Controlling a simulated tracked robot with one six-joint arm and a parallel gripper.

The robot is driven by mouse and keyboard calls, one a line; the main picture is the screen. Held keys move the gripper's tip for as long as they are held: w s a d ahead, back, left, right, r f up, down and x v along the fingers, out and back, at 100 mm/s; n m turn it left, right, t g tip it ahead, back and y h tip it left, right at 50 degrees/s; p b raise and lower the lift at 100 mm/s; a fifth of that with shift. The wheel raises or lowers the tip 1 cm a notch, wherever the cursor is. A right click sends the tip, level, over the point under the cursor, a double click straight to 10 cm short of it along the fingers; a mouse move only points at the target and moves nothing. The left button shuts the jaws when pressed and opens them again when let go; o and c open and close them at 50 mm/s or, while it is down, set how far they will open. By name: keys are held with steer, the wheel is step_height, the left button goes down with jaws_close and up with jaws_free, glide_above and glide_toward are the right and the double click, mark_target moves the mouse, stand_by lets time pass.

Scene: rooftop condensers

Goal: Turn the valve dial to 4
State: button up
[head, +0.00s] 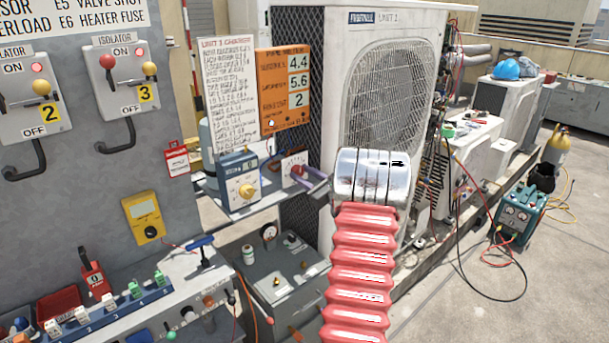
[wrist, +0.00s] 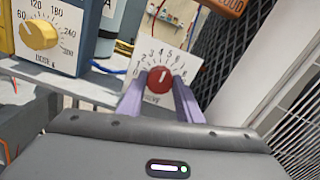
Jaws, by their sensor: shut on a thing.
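The valve dial is a white plate (wrist: 183,62) with a black number scale and a red knob (wrist: 160,79) in the wrist view.
A blue box with a yellow dial (head: 246,190) stands close left of the valve dial. An orange panel (head: 283,90) hangs above, reading 4.4, 5.6 and 2. A large condenser (head: 330,80) stands behind. A grey isolator panel (head: 90,190) fills the left.

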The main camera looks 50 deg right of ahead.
steer(key=shift+n, duration=1.9)
steer(key=o, duration=1)
steer(key=shift+o, duration=0.2)
steer(key=shift+s, duration=0.1)
steer(key=shift+s+a, duration=0.1)
steer(key=shift+s, duration=0.4)
steer(key=v, duration=1.2)
steer(key=shift+s+a, duration=0.15)
steer(key=shift+s, duration=0.15)
